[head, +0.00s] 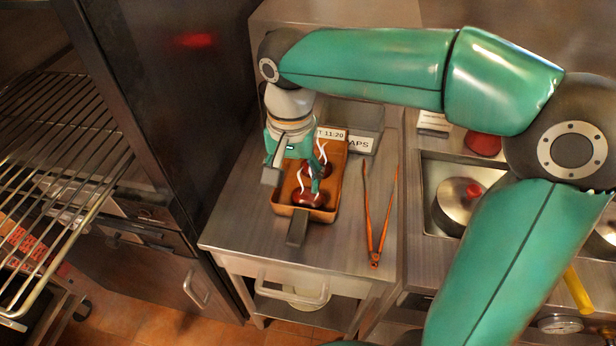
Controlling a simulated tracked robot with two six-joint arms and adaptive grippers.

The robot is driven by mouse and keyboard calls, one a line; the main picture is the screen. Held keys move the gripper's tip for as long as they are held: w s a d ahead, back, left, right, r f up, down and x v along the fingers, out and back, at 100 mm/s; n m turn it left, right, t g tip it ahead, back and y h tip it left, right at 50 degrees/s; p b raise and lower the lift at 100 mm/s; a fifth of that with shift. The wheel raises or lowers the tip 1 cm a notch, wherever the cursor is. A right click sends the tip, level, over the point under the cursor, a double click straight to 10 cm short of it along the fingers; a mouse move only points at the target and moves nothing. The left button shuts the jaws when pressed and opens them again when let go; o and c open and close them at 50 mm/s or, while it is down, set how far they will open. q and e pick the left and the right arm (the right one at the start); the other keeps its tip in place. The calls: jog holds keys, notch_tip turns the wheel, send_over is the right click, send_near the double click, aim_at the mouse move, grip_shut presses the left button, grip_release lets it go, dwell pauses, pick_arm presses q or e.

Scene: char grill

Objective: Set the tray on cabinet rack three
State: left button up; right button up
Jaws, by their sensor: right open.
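The brown tray (333,213) sits on the steel counter, with dark red pieces of food (308,199) in it. A dark grey handle (297,229) sticks out at its near end. My right gripper (292,178) points down over the tray's left side, its fingers apart. One finger is by the left rim and the other is over the food; whether they touch the tray is unclear. The open cabinet at the left has wire racks (60,125); which one is rack three cannot be told. My left gripper is out of view.
Orange-handled tongs (375,225) lie right of the tray. Behind it stand a grey bin (352,113) and a label (360,144). A sunken well with a lidded pot (456,205) is further right. The dark cabinet side (185,110) stands between the counter and the racks.

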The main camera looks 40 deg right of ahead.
send_over(299, 220)
notch_tip(299, 220, down, 8)
jog(key=shift+w+f, duration=0.1)
jog(key=shift+f, duration=0.05)
jog(key=shift+f+p, duration=0.65)
jog(key=shift+f, duration=2.4)
grip_shut()
